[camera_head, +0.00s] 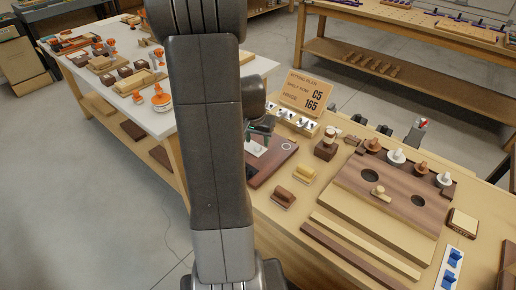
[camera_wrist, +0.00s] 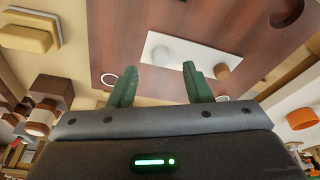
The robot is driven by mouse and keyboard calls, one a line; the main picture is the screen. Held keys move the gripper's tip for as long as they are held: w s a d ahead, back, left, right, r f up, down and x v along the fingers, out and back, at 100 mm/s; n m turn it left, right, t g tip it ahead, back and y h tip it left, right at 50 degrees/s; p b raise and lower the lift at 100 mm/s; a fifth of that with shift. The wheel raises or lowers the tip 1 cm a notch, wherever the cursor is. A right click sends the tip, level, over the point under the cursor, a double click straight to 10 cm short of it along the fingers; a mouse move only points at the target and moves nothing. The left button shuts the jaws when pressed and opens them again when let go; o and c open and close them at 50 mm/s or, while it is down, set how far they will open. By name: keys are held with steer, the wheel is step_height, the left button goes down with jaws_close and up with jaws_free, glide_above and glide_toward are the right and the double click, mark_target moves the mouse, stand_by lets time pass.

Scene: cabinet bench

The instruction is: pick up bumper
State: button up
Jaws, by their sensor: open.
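My gripper (camera_wrist: 160,75) is open and empty, its two green fingers spread apart. It also shows in the head view (camera_head: 258,133), partly hidden behind my arm. Past the fingertips, a white plate (camera_wrist: 190,49) lies on a dark reddish-brown board (camera_wrist: 120,30). On the plate are a small white rounded piece (camera_wrist: 162,56), in line with the gap between the fingers, and a brown rounded piece (camera_wrist: 222,71) beyond the right finger. I cannot tell for certain which of these is the bumper. In the head view the board (camera_head: 262,172) is partly covered by my arm.
A larger board with holes (camera_head: 395,195) and several knobs lies farther right. A sign (camera_head: 307,91) stands behind.

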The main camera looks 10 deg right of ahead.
mark_target(258, 146)
steer(key=shift+x, duration=1.6)
steer(key=c, duration=0.8)
steer(key=shift+r, duration=0.1)
